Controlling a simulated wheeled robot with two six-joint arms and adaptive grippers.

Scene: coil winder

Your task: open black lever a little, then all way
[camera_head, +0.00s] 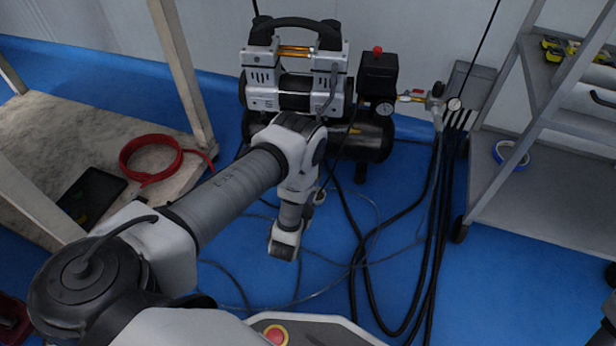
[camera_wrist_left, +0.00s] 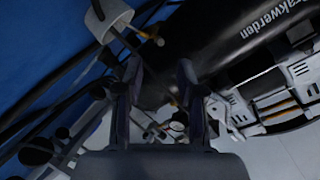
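The black lever cannot be picked out for certain in either view. Behind the fingers are brass-coloured fittings, a small gauge (camera_wrist_left: 177,126) and the compressor's black tank (camera_wrist_left: 235,45). In the head view my left arm reaches toward the compressor, and its fingers cannot be made out. My right gripper is not in view.
The compressor (camera_head: 296,82) stands by the wall, with a red knob (camera_head: 377,50) on its black box. Black hoses (camera_head: 432,215) run over the blue floor. A grey shelf (camera_head: 555,200) stands right; a table (camera_head: 50,125) with a red coiled hose (camera_head: 150,150) stands left.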

